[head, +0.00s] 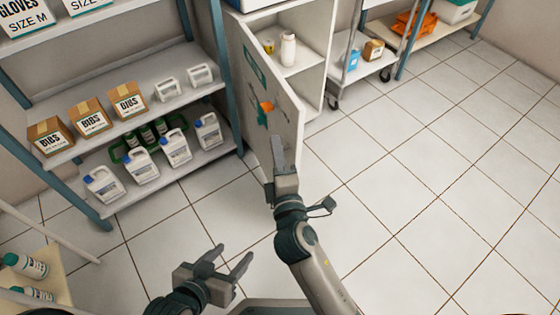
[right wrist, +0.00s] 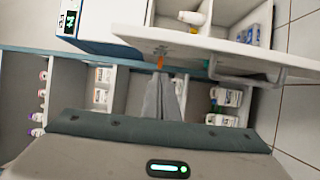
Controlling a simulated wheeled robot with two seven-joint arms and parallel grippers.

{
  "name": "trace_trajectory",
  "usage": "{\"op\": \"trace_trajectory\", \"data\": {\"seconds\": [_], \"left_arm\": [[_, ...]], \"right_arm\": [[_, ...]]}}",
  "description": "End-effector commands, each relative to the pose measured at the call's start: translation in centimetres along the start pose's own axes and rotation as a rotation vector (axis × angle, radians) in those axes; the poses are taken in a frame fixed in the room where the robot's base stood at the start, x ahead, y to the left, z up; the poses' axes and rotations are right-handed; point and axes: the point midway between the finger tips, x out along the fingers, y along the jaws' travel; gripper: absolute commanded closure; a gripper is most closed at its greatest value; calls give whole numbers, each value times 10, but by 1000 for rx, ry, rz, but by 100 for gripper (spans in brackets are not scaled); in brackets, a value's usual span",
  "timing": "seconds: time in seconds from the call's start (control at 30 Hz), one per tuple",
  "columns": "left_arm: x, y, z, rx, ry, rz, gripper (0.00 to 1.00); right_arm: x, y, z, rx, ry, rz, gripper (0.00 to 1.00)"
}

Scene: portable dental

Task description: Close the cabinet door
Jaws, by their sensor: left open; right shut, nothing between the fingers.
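The white cabinet door (head: 262,95) stands open in the head view, swung out to the left of the cabinet (head: 311,50). An orange and teal mark shows on its face. My right gripper (head: 279,150) is shut and empty, with its tip close to the lower part of the door; I cannot tell whether it touches. In the right wrist view the shut fingers (right wrist: 161,98) point toward the door panel (right wrist: 225,50). My left gripper (head: 229,262) is open and empty, low over the floor, well away from the door.
A shelf rack (head: 150,120) with bibs boxes and white jugs (head: 140,166) stands left of the door. A wheeled cart (head: 361,67) stands right of the cabinet. The tiled floor (head: 430,170) on the right is clear.

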Motion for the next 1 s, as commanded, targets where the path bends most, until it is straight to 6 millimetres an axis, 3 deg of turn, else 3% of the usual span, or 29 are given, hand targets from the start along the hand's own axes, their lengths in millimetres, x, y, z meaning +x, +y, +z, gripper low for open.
{"op": "trace_trajectory", "data": {"seconds": [0.03, 0.2, 0.4, 1.0], "left_arm": [[0, 0, -1, 0, 6, 0, 45], [-1, 0, 0, -2, -5, 0, 45], [-1, 1, 2, -5, -13, 0, 45], [-2, 0, 6, -6, -33, -1, 45]], "right_arm": [[9, 1, 0, -1, 0, 3, 100], [14, 0, 24, -4, -2, 0, 100], [16, 0, 37, -2, -1, -1, 100], [18, 0, 43, -1, 7, 0, 100]]}}
